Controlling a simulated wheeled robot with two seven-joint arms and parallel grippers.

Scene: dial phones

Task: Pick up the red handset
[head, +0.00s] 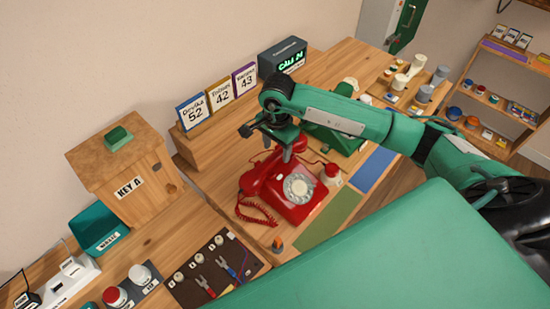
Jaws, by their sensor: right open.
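The red dial phone (298,188) stands on the wooden desk in the middle of the head view, with its pale dial facing up. Its red handset (262,170) lies across the back of the phone, and a coiled red cord hangs at its left end. My right gripper (271,150) comes in from the right and points down, just over the handset. Its jaws are open, and the fingers partly cover the handset. I cannot tell whether a finger touches it. My left gripper is not in view.
A green phone (335,138) stands behind my right arm. A wooden KEY A box (125,168) and number cards (218,96) are at the left and back. A dark tool board (215,268) lies in front. A green mat (330,220) lies right of the phone.

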